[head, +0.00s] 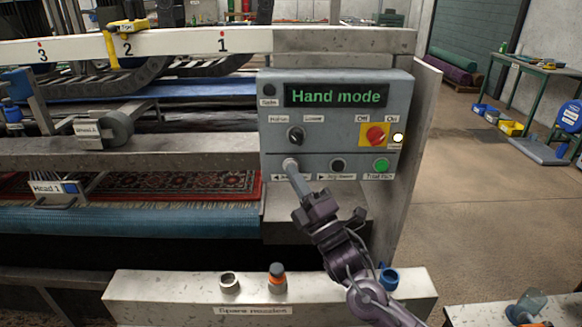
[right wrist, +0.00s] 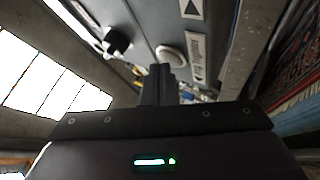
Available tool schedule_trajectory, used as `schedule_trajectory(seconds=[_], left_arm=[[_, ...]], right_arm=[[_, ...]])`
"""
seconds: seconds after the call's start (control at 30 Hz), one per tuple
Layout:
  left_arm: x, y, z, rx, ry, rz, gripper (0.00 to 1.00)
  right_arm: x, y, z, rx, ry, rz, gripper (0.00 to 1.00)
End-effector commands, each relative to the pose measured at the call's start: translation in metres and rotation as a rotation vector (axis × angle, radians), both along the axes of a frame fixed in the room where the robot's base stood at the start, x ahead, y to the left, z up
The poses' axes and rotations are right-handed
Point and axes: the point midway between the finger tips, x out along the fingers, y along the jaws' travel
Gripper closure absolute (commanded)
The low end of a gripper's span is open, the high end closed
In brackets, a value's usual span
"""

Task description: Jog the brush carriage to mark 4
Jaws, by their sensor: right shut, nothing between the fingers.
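The control panel (head: 345,150) shows "Hand mode" on its green display (head: 336,95). Its bottom row has a pale button (head: 289,163) above a left-arrow label, a dark jog button (head: 338,165) and a green button (head: 381,165). My right gripper (head: 296,178) is shut and empty, its tips at the pale button, which also shows in the right wrist view (right wrist: 170,53). I cannot tell whether they touch or press it. The yellow pointer (head: 111,47) hangs over the numbered white beam (head: 190,45), just left of mark 2. Mark 4 is not in view. My left gripper is not in view.
A red switch (head: 376,135) on a yellow plate and a black knob (head: 296,135) sit above the buttons. A patterned rug (head: 180,190) lies in the machine. The floor at right is open.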

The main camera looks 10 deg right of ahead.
Motion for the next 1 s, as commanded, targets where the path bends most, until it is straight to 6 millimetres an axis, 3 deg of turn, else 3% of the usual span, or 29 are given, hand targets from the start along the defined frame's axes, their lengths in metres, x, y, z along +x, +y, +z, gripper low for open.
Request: schedule_trajectory(seconds=[0.63,1.0], left_arm=[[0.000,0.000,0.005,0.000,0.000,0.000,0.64],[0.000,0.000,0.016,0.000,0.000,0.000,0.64]], right_arm=[[-0.017,0.004,-0.001,0.000,0.002,0.001,1.00],[-0.052,0.011,-0.001,-0.001,0.003,0.001,1.00]])
